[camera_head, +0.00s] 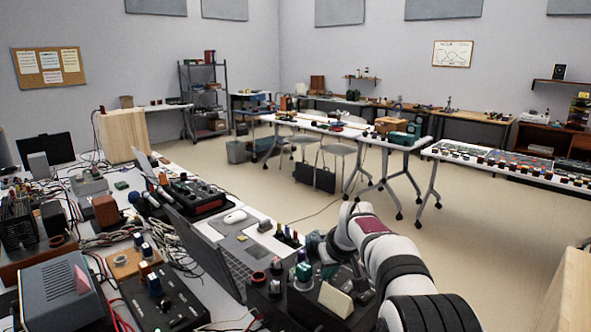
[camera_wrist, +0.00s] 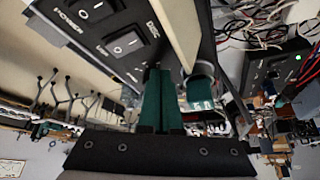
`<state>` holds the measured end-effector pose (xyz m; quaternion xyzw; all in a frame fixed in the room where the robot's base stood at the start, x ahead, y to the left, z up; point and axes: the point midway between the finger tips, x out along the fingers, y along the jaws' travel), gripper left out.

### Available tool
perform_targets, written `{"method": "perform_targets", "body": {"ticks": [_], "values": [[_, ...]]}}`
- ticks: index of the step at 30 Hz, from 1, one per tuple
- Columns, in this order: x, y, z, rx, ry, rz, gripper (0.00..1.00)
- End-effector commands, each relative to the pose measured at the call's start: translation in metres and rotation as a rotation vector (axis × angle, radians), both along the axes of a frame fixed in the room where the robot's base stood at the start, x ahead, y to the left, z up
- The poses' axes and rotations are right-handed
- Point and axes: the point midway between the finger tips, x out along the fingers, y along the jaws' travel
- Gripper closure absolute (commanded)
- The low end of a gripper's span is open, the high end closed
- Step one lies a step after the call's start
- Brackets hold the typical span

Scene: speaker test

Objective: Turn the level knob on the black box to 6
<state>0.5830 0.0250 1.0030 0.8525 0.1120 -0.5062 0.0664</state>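A black box (camera_head: 262,298) stands at the table's front edge in the head view, with a green-capped knob (camera_head: 303,272) and several other controls on top. In the wrist view the black box (camera_wrist: 75,32) fills the upper left, with rocker switches and the lettering POWER and DISC. My gripper (camera_head: 328,270) is over the right part of this box. In the wrist view its green fingers (camera_wrist: 158,75) lie side by side, almost touching, tips close to the box. I see nothing clearly held between them. A green, round-ended part (camera_wrist: 201,85) is just right of the fingers. No level marking or scale is readable.
A cream wedge-shaped piece (camera_head: 335,299) stands on the box close to my gripper. An open laptop (camera_head: 215,255) is to its left, and another black box with knobs (camera_head: 165,305) is at the lower left. Cables clutter the table; open floor is to the right.

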Motion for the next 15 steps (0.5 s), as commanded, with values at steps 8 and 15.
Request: {"method": "perform_targets", "body": {"ticks": [8, 15], "values": [[-0.007, 0.000, 0.001, 0.000, -0.002, 0.001, 1.00], [-0.007, 0.000, 0.035, 0.001, -0.005, 0.000, 1.00]]}}
